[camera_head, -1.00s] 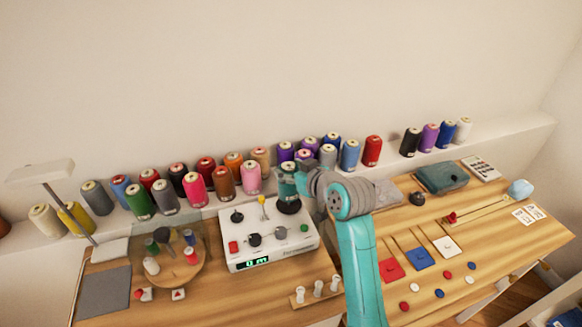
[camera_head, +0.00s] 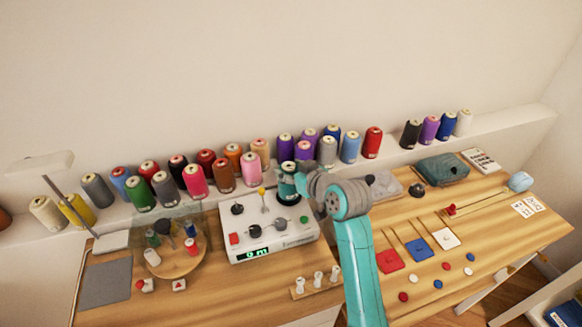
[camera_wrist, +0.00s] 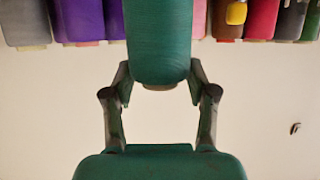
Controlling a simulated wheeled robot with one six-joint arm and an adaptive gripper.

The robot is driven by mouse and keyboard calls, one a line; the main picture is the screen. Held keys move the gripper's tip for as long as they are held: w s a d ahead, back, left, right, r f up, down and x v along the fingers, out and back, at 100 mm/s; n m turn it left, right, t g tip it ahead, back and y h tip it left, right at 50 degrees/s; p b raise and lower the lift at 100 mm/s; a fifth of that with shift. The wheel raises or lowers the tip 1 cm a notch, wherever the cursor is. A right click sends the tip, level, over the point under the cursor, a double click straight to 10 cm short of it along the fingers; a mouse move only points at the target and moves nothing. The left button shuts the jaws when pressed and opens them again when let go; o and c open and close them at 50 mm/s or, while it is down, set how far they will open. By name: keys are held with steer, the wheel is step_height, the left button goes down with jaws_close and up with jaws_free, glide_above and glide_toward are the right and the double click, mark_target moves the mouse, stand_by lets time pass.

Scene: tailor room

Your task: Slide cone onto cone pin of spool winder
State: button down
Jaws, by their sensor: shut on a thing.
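A teal-green thread cone (camera_head: 287,182) is held in my gripper above the back right of the white spool winder (camera_head: 268,236). In the wrist view the same cone (camera_wrist: 158,40) fills the space between the two fingers of my gripper (camera_wrist: 160,78), which press on its sides. In the head view the cone looks upright, over the dark round base at the winder's back right corner. The cone pin is hidden by the cone, and I cannot tell whether the cone is around it.
A shelf along the wall holds a row of coloured cones, including a pink one (camera_head: 251,168) close behind the winder. A small stand with white spools (camera_head: 318,280) is in front. A round wooden tray (camera_head: 178,262) with spools stands to the left.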

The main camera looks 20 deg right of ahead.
steer(key=shift+f, duration=0.15)
steer(key=shift+c, duration=1.3)
jaws_free()
